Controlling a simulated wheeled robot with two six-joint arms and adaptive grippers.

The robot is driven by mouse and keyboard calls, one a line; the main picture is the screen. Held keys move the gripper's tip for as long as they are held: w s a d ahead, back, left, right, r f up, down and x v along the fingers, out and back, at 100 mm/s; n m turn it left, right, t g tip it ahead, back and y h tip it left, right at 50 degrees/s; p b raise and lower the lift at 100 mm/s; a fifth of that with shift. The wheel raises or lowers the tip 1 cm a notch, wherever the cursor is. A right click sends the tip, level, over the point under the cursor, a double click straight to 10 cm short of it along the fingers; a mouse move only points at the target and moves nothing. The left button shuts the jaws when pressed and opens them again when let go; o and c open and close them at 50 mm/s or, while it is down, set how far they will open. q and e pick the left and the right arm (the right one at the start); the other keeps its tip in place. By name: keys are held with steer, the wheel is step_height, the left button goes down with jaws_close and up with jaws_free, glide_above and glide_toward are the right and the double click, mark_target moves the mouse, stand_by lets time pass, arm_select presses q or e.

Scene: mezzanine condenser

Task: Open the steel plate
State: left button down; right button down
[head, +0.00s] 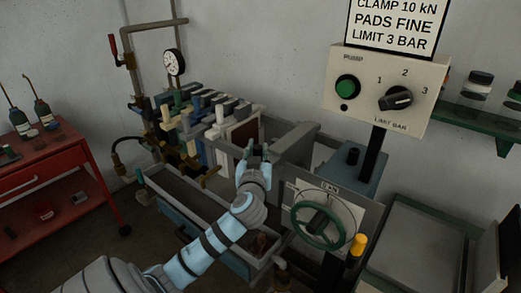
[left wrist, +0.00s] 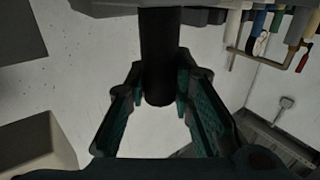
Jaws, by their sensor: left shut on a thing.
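The grey steel plate (head: 295,142) stands upright in the press, to the right of a row of white, blue and brown plates (head: 222,128). My left gripper (head: 257,151) is at the plate's near side, with its arm reaching in from below. In the left wrist view, a dark round handle (left wrist: 158,60) runs between the two green-padded fingers (left wrist: 160,115), which are shut on it. The gripper hides part of the plate's near edge in the head view. My right gripper is not in view.
A green handwheel (head: 319,223) is on the press front, right of my arm. A trough (head: 195,207) lies below the plates. A control box (head: 387,90) stands behind at right. A red cart (head: 55,180) is at the left.

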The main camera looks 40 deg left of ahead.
arm_select(q)
steer(key=c, duration=1.4)
jaws_free()
steer(key=shift+o, duration=0.2)
steer(key=v, duration=1.2)
steer(key=shift+a, duration=0.1)
steer(key=shift+s+f, duration=0.1)
